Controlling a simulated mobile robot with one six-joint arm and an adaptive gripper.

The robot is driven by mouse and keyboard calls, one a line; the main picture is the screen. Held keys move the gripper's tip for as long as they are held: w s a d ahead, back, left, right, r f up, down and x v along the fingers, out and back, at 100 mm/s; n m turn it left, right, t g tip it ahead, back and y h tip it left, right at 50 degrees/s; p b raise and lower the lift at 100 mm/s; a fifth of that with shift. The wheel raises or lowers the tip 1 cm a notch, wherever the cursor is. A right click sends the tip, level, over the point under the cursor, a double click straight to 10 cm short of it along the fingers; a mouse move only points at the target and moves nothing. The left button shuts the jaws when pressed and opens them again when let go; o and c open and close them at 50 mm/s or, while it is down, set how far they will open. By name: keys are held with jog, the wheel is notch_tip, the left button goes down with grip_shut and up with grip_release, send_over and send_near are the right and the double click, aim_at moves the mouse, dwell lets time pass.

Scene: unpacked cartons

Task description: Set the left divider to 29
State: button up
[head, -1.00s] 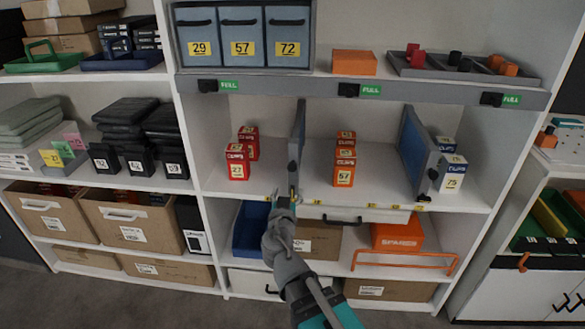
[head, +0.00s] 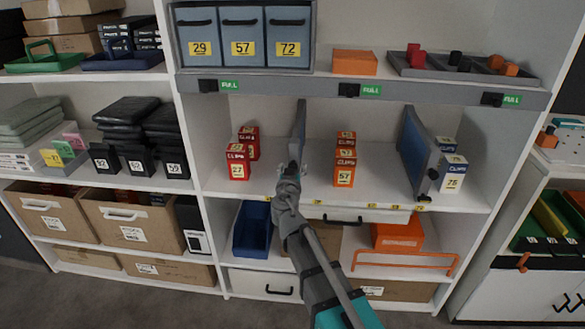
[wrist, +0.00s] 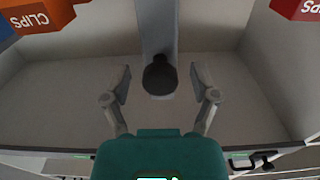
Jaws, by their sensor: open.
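The left divider (head: 299,125) is an upright blue-grey panel on the middle shelf, between the red and orange carton rows. In the wrist view its grey edge (wrist: 160,28) carries a dark round knob (wrist: 160,76). My gripper (head: 289,172) is in front of the divider's front edge and hides its lower part in the head view. In the wrist view my gripper (wrist: 160,86) is open, one finger on each side of the knob, with gaps on both sides. The scale on the shelf edge under the divider is hidden by my arm; I cannot read the setting.
Red cartons (head: 238,170), the front one marked 27, stand left of the divider. Orange cartons (head: 344,172), front one 57, stand to its right. A second divider (head: 417,150) stands farther right beside white-blue cartons (head: 453,178) marked 75. Shelf floor beside the left divider is free.

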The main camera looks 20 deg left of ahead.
grip_shut()
dwell(0.5)
